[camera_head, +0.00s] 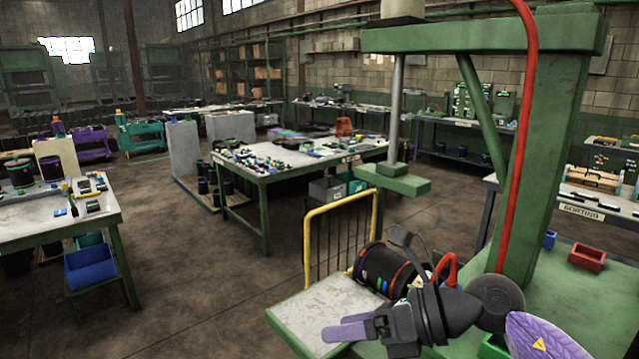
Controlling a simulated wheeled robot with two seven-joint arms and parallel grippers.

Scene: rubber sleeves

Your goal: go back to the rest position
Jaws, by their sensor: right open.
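My right gripper (338,329) shows at the bottom of the head view, with pale purple fingers pointing left. It is open, and I see nothing between the fingers. It is in front of a pale worn plate (318,302) on the green bench; I cannot tell how high above it. My dark right wrist and purple arm link come in from the lower right. My left gripper is not in view.
A green press frame (545,150) with a red hose rises close on the right. A yellow-railed cart (340,208) stands behind the plate. A red bin (587,257) sits on the green bench. A cluttered table (262,180) stands farther back. Open floor (190,280) lies left.

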